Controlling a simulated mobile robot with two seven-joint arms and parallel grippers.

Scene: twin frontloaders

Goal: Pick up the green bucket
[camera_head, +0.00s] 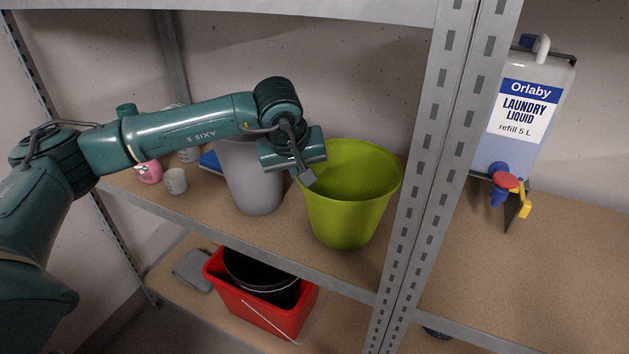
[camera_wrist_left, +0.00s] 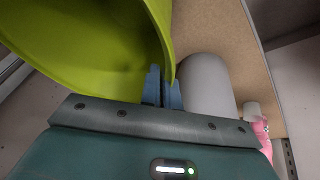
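The green bucket (camera_head: 352,205) stands upright and open-topped on the middle shelf, beside the metal post. My left gripper (camera_head: 306,177) reaches in from the left and is at the bucket's left rim. In the left wrist view, the blue-grey fingers (camera_wrist_left: 163,90) sit close together on either side of the wall of the green bucket (camera_wrist_left: 90,45), one inside and one outside. The gripper looks shut on the rim. My right gripper is not in view.
A grey bin (camera_head: 255,180) stands just left of the bucket. A white cup (camera_head: 175,181) and pink item (camera_head: 149,172) are farther left. The slotted post (camera_head: 420,160) is close on the right. A red bucket (camera_head: 262,300) sits below; a laundry liquid container (camera_head: 525,115) is at right.

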